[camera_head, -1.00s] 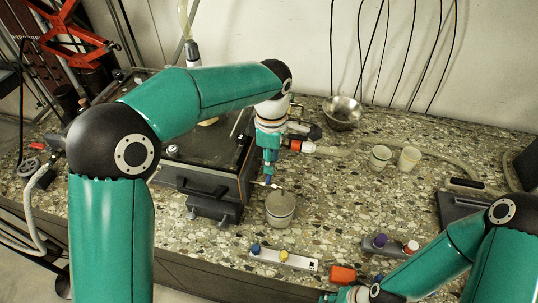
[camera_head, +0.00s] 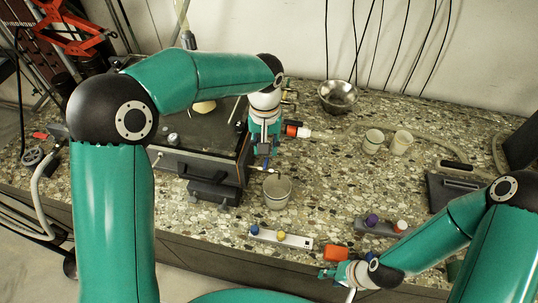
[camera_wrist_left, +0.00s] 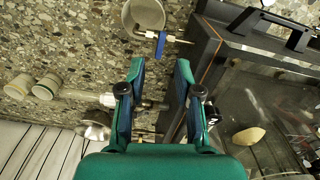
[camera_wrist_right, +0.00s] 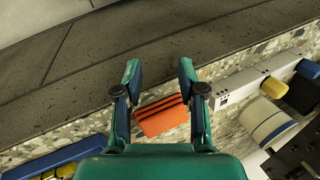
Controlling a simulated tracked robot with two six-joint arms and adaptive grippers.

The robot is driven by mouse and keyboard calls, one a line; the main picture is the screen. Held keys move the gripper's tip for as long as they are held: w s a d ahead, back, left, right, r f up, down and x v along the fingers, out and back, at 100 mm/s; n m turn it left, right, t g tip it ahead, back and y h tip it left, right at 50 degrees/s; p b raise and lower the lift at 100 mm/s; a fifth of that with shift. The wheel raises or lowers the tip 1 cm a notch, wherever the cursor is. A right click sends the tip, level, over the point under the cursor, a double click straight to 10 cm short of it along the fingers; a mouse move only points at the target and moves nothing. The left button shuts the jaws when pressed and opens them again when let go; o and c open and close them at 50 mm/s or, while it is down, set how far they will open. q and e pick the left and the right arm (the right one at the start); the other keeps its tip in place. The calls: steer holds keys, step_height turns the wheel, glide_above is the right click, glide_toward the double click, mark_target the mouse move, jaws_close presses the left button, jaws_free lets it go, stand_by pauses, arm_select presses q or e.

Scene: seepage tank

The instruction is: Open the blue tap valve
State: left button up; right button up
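The blue tap valve (camera_head: 266,163) is a small blue handle on a brass spout at the tank's front right corner, above a pale cup (camera_head: 277,190). In the left wrist view the blue handle (camera_wrist_left: 161,43) lies just beyond my fingertips, roughly in line with the gap between them. My left gripper (camera_wrist_left: 160,66) is open and empty, pointing down at the tap; no contact shows. My right gripper (camera_wrist_right: 159,69) is open over the counter's front edge. An orange ridged block (camera_wrist_right: 162,116) shows between its fingers, apparently lying on the counter below.
The dark tank (camera_head: 205,135) stands left of the tap. A white-and-orange fitting (camera_head: 296,130) sticks out at its right. A rack with blue and yellow knobs (camera_head: 281,238) lies at the front. Two cups (camera_head: 401,142) and a metal bowl (camera_head: 338,95) stand further back.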

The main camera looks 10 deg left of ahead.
mark_target(266, 162)
arm_select(q)
steer(key=shift+r+m, duration=0.15)
steer(key=shift+m, duration=0.75)
step_height(266, 162, down, 6)
steer(key=b, duration=0.4)
steer(key=shift+f, duration=0.2)
jaws_close()
